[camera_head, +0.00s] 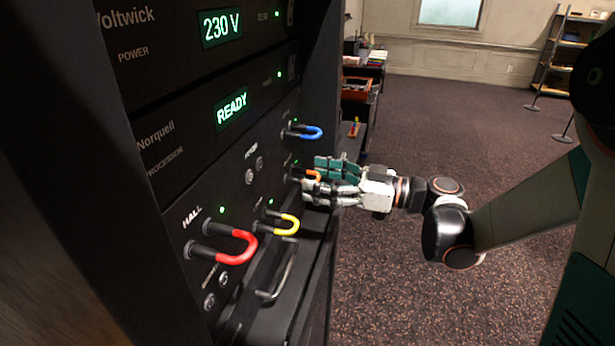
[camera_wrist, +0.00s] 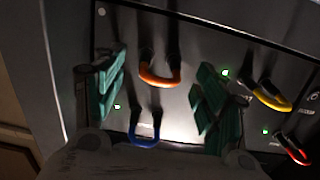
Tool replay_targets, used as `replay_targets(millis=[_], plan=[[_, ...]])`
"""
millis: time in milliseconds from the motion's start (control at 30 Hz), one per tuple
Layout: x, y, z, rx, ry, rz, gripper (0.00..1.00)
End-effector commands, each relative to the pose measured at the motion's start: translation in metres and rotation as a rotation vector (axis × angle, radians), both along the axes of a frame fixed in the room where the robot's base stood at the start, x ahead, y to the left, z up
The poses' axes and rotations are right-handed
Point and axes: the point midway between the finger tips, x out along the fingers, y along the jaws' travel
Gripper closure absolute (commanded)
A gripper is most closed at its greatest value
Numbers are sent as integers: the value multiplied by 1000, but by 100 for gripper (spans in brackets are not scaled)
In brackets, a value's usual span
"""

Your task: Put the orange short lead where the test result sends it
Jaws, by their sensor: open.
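The orange short lead (camera_head: 312,175) is a small U-shaped loop on the dark rack panel. In the wrist view the orange loop (camera_wrist: 160,80) sits between my two green-padded fingers, apart from both, with its two black plugs at the panel. My gripper (camera_head: 320,178) is open around the lead in front of the panel; it also shows in the wrist view (camera_wrist: 155,95). The head view shows the lead partly hidden by my fingers. A blue lead (camera_head: 306,132), a yellow lead (camera_head: 280,224) and a red lead (camera_head: 236,247) are also on this panel.
The rack units above show "230 V" (camera_head: 221,26) and "READY" (camera_head: 231,107). Several small green lamps are lit. A drawer handle (camera_head: 278,272) projects below the leads. A cluttered desk (camera_head: 358,100) stands behind the rack; open carpet lies to the right.

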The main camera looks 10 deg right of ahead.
Motion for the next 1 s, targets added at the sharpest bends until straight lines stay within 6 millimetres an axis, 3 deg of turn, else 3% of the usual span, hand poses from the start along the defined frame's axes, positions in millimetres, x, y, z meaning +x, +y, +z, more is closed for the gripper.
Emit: replay_targets(millis=[200,433,667,1000], plan=[[-17,-44,0,0,0,-4,34],[-30,-73,0,0,0,-3,34],[-34,-81,0,0,0,0,34],[-35,-77,-1,-12,16,5,34]])
